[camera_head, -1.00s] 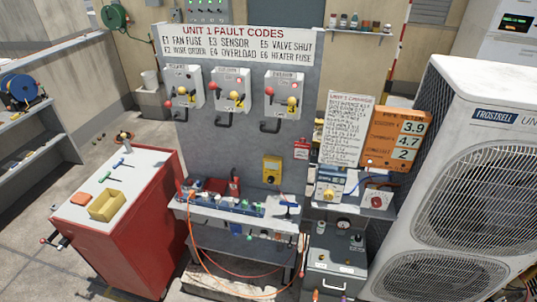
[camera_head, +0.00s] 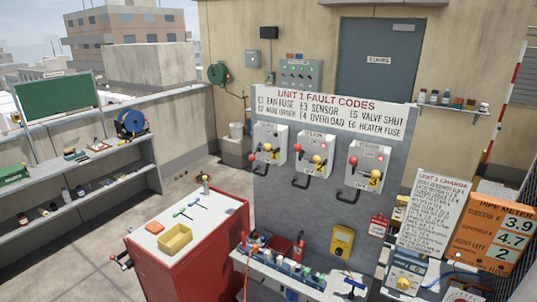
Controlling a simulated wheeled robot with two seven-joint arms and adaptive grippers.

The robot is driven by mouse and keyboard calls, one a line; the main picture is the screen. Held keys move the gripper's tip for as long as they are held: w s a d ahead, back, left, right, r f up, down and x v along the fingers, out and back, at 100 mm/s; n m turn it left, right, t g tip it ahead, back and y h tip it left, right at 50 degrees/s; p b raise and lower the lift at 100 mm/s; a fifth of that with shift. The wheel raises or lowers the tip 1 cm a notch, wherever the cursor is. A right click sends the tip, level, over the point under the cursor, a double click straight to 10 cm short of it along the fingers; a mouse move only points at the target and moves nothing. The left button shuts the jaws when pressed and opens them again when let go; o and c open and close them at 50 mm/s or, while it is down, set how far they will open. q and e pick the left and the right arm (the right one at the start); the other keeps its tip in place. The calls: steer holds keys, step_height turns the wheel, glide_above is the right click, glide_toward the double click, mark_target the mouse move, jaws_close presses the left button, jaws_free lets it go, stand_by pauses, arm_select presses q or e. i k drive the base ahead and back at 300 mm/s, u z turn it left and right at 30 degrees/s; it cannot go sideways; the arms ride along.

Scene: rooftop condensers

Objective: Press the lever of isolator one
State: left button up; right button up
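Three light grey isolator boxes hang in a row on the grey panel. A black bent handle (camera_head: 256,177) hangs below the left box, and similar handles (camera_head: 301,183) (camera_head: 350,196) hang below the others. A yellow mark on the right box seems to read 3; the left box's number is too small to be sure. Neither of my grippers is in view, and nothing covers the boxes.
A narrow bench (camera_head: 290,282) with bottles runs below the panel. The orange pipe meter (camera_head: 495,235) is at right. Floor at left (camera_head: 85,245) is clear.

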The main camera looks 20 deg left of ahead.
mark_target(252, 158)
steer(key=u, duration=0.05)
steer(key=k, duration=0.65)
steer(key=u, duration=0.35)
steer(key=i, duration=1.45)
steer(key=z, duration=0.7)
